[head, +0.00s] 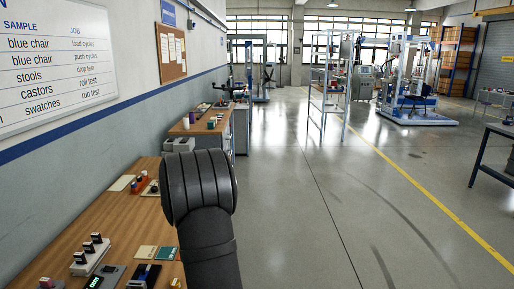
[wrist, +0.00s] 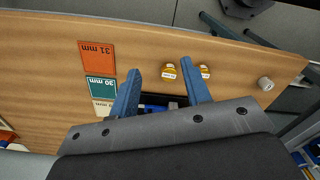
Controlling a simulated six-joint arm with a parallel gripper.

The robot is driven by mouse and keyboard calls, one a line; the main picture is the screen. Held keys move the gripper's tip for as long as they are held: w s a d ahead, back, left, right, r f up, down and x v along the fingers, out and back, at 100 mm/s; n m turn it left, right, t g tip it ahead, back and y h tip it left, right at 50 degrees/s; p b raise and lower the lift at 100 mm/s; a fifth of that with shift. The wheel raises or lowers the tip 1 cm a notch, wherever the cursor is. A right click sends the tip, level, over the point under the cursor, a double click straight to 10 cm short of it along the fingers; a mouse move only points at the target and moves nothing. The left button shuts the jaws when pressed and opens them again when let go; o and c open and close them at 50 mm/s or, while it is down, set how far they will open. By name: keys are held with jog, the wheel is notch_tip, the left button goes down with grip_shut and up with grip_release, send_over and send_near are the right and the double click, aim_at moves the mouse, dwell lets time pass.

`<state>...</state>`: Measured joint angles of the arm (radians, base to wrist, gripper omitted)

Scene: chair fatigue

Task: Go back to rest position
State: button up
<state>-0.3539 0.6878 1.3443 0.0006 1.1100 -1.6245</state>
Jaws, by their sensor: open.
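My gripper (wrist: 162,67) is open in the wrist view, its two blue fingers apart over the wooden bench (wrist: 40,60). Nothing is held between them. A dark tray with blue parts (wrist: 155,101) lies below and between the fingers, partly hidden by them. Two small yellow-and-white pieces (wrist: 169,72) (wrist: 205,72) are near the fingertips, apart from the jaws as far as I can tell. In the head view my dark arm stands over the bench's right edge, and the gripper itself does not show.
An orange 31 mm card (wrist: 97,59), a teal 30 mm card (wrist: 100,90) and a grey cylinder (wrist: 265,84) lie on the bench. The wall with a whiteboard (head: 55,60) is at left. Open floor (head: 330,215) lies right, with a metal rack (head: 327,90) farther back.

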jog(key=w+d+m, duration=0.3)
jog(key=d+m, duration=0.1)
jog(key=a+f, duration=0.2)
jog(key=a, duration=0.1)
jog(key=a+f, duration=0.2)
jog(key=a, duration=0.1)
jog(key=a+f, duration=0.2)
jog(key=a, duration=0.1)
jog(key=shift+w, duration=0.35)
jog(key=shift+r, duration=0.1)
jog(key=o, duration=1.2)
jog(key=shift+o, duration=0.2)
jog(key=s+a+r+y, duration=0.2)
jog(key=s+r, duration=0.1)
jog(key=r, duration=0.6)
jog(key=s+a+r+y, duration=0.2)
jog(key=r, duration=0.7)
jog(key=shift+s+a+m, duration=0.25)
jog(key=shift+s+m, duration=0.05)
jog(key=shift+s, duration=0.1)
jog(key=a+x, duration=0.1)
jog(key=x, duration=0.8)
jog(key=shift+s+y, duration=0.2)
jog(key=shift+y, duration=0.1)
jog(key=v, duration=1)
